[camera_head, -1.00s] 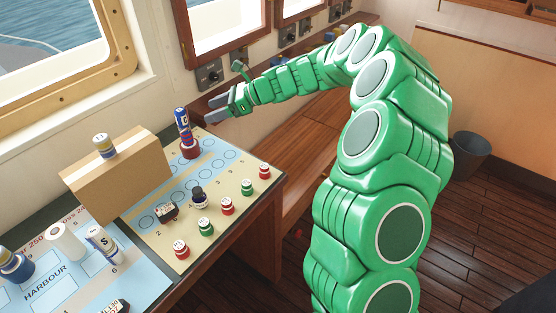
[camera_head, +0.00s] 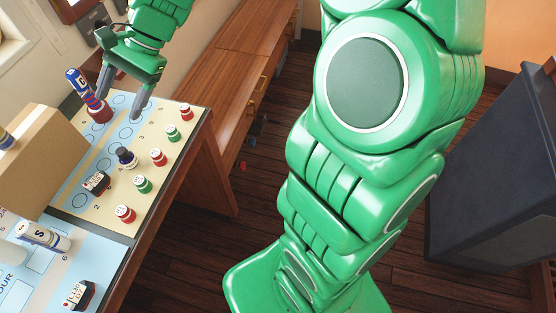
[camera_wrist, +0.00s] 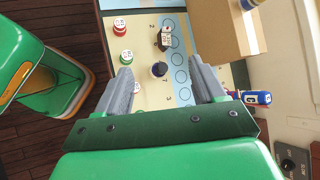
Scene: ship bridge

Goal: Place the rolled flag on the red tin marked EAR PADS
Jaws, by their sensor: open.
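The rolled flag, blue with a white letter patch (camera_head: 77,82), stands end-up on a round red tin (camera_head: 100,111) at the far left corner of the board. The tin's lettering is not readable. My gripper (camera_head: 117,105) is open and empty, its fingers pointing down over the board just right of the flag and tin. In the wrist view my gripper (camera_wrist: 160,68) shows spread fingers with nothing between them. The flag (camera_wrist: 255,98) lies outside the right finger there, its lower end partly hidden.
A cardboard box (camera_head: 35,160) stands left of the tin. Several red and green capped pieces (camera_head: 158,157), a dark bottle (camera_head: 126,157) and a small black-and-white block (camera_head: 96,181) stand on the board. A rolled piece marked S (camera_head: 45,236) is nearer. A dark cabinet (camera_head: 490,175) stands right.

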